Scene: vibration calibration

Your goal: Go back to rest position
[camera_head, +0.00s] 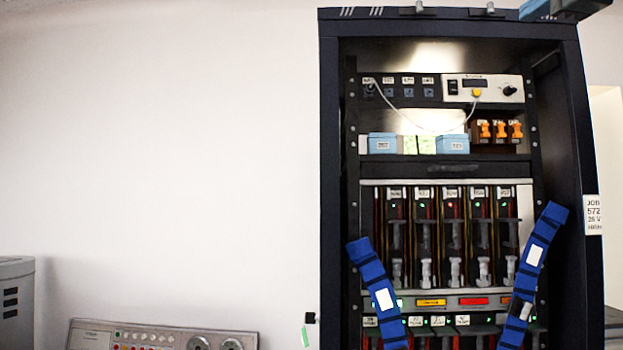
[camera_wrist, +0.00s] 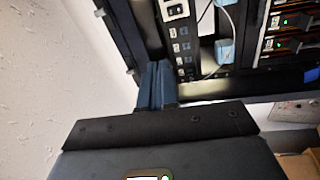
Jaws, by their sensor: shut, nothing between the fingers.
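My gripper (camera_wrist: 157,84) shows in the wrist view with its two dark blue fingers pressed together and nothing between them. It is up by the frame of the equipment rack. In the head view, a dark blue part of my arm end (camera_head: 545,8) shows at the top right edge, in front of the rack's top. The dark rack (camera_head: 333,200) stands on the right of the head view. It holds a panel with a switch and knob (camera_head: 483,88), two blue boxes (camera_head: 382,143) and rows of lit modules (camera_head: 452,235). A white cable hangs from the panel.
A control console (camera_head: 160,336) stands low at left, with a grey cabinet (camera_head: 16,300) at the far left edge. The white wall area left of the rack is clear.

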